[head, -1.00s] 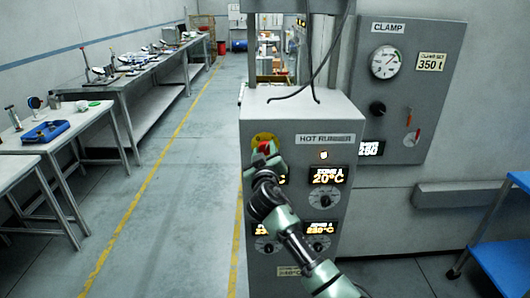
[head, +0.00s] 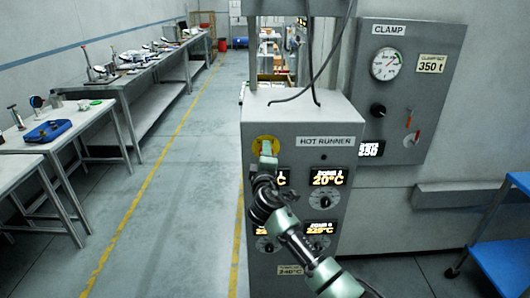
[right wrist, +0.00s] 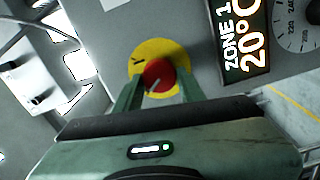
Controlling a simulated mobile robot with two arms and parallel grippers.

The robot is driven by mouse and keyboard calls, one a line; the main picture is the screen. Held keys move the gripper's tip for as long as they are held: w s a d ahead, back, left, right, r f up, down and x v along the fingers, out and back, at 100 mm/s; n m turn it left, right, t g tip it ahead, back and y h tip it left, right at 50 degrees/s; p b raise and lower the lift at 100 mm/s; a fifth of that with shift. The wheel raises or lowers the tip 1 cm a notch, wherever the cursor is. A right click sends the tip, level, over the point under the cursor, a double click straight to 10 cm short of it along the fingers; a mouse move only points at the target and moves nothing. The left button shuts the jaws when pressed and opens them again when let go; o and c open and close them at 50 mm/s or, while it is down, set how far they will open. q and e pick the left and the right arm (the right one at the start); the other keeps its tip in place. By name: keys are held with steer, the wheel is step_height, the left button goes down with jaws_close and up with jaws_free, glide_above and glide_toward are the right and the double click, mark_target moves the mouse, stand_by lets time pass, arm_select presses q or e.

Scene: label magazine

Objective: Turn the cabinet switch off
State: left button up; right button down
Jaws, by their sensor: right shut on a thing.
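The hot runner cabinet (head: 300,115) stands ahead, with a yellow round plate (head: 257,141) at its upper left. The red switch knob (right wrist: 158,74) sits on this yellow plate (right wrist: 168,48) in the right wrist view, with a pale line on its face. My right gripper (head: 266,149) covers the knob in the head view. In the wrist view its two fingers (right wrist: 159,84) are on either side of the knob, shut on it. My left gripper is in neither view.
Lit displays, such as the zone display (head: 327,177), are on the cabinet front. A clamp panel (head: 400,75) is on the wall to the right. A blue cart (head: 500,260) stands at the lower right. Workbenches (head: 110,92) line the left, with clear floor between.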

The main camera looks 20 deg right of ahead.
steer(key=shift+f+n, duration=0.1)
steer(key=shift+n, duration=0.9)
steer(key=shift+p, duration=0.3)
steer(key=c, duration=0.9)
jaws_free()
steer(key=b+v, duration=0.1)
steer(key=v, duration=0.7)
steer(key=shift+b, duration=0.35)
